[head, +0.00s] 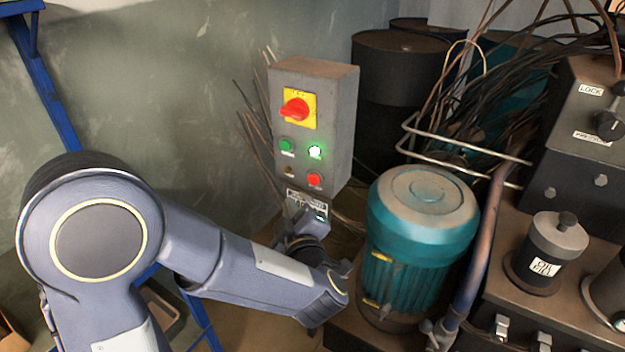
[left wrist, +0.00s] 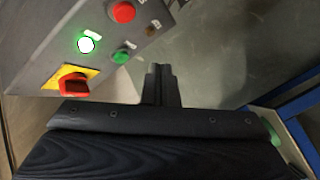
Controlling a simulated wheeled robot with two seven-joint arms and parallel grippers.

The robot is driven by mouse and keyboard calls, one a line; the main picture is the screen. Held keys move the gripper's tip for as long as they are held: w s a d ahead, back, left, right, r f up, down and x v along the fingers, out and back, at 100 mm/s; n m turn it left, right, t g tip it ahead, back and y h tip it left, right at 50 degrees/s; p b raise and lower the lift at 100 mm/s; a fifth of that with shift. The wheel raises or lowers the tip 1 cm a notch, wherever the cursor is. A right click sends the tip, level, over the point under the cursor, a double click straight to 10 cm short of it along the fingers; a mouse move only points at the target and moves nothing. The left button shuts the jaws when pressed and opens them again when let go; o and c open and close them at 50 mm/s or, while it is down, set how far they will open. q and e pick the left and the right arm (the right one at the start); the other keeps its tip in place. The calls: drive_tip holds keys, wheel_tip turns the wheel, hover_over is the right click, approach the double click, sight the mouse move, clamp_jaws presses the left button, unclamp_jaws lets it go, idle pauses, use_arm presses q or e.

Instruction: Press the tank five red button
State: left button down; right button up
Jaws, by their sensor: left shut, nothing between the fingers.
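A grey control box (head: 340,125) hangs at the centre of the head view. Its red button (head: 314,179) sits low on the front; it also shows at the top of the left wrist view (left wrist: 122,11). The label by it is too small to read. My left gripper (head: 306,222) is just below the box in the head view, partly hidden by my own wrist. In the left wrist view its fingers (left wrist: 160,70) are shut and empty, beside the panel and apart from the red button. My right gripper is not in view.
The panel also has a green button (head: 287,145), a lit green lamp (head: 314,152) and a red rotary switch (head: 296,108) on a yellow plate. A teal motor (head: 423,220) stands close at right, with a pipe (head: 480,235) beside it. Loose cables hang behind the box.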

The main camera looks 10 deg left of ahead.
sight(314, 179)
use_arm(q)
drive_tip(key=w+d, duration=0.2)
drive_tip(key=w, duration=0.3)
drive_tip(key=shift+w, duration=0.35)
drive_tip(key=shift+w, duration=0.1)
idle(1.7)
drive_tip(key=shift+w+d, duration=0.15)
drive_tip(key=shift+w, duration=0.15)
drive_tip(key=shift+w+d, duration=0.15)
drive_tip(key=shift+w, duration=0.25)
idle(0.7)
drive_tip(key=shift+s, duration=0.1)
drive_tip(key=shift+s+a, duration=0.25)
drive_tip(key=shift+s, duration=0.45)
drive_tip(key=shift+s, duration=0.1)
